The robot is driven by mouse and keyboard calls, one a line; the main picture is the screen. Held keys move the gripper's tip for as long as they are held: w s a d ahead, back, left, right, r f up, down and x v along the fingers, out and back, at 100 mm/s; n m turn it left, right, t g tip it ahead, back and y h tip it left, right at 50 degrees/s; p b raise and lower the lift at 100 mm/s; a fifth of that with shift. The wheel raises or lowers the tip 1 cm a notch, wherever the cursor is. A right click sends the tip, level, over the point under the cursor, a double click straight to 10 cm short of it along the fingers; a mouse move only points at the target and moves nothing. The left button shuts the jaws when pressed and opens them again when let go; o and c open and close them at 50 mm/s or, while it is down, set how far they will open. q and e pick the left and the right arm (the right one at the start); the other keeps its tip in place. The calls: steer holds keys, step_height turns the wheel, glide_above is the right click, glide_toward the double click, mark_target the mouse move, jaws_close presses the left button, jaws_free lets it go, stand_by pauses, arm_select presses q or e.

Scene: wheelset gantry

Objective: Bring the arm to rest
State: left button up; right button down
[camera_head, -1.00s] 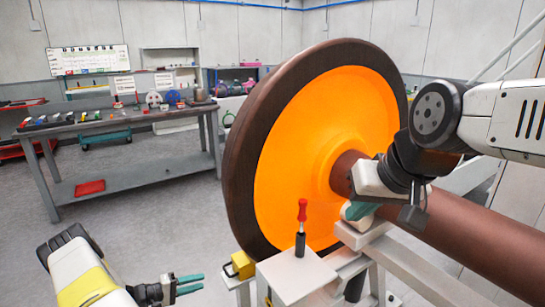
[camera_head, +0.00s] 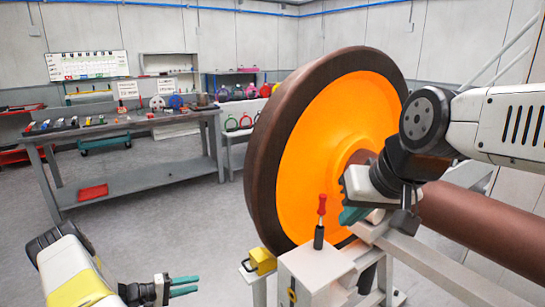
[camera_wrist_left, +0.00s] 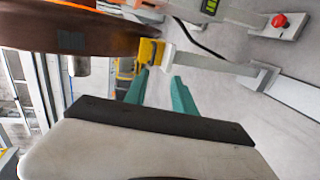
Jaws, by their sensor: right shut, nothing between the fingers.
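My left gripper (camera_head: 184,286) is low at the left of the head view, with its two teal fingers apart and nothing between them. In the left wrist view its fingers (camera_wrist_left: 160,92) are also apart, pointing toward a yellow block (camera_wrist_left: 150,51) below the wheel rim. My right gripper (camera_head: 354,215) is shut and empty, in front of the axle and the orange wheel face, just above the grey gantry frame. I cannot tell whether it touches either. The right arm (camera_head: 500,120) reaches in from the right edge.
The large wheel (camera_head: 345,130) with its brown axle (camera_head: 470,225) fills the right side. A red-handled tool (camera_head: 321,215) stands upright on the gantry's light block (camera_head: 315,265). A workbench (camera_head: 130,180) stands at the back left. Floor (camera_head: 170,225) between is clear.

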arm_select(q)
steer(key=s+d+r+m+g+y, duration=0.15)
steer(key=d+r, duration=0.25)
steer(key=r, duration=0.7)
steer(key=s+d+r+m+g+y, duration=0.1)
steer(key=d+r+m+g+y, duration=0.15)
steer(key=r, duration=0.85)
steer(key=s+d+r+m+g+y, duration=0.1)
steer(key=s+d+r+m+g, duration=0.2)
steer(key=r, duration=0.8)
steer(key=s+d+r+t+y, duration=0.2)
steer(key=s+d+r, duration=0.1)
steer(key=s+r, duration=0.5)
steer(key=s+d+r+t+y, duration=0.3)
steer(key=s+r, duration=0.4)
steer(key=s, duration=0.5)
steer(key=shift+s+r+y, duration=0.2)
steer(key=shift+r+y, duration=0.1)
steer(key=shift+r, duration=0.1)
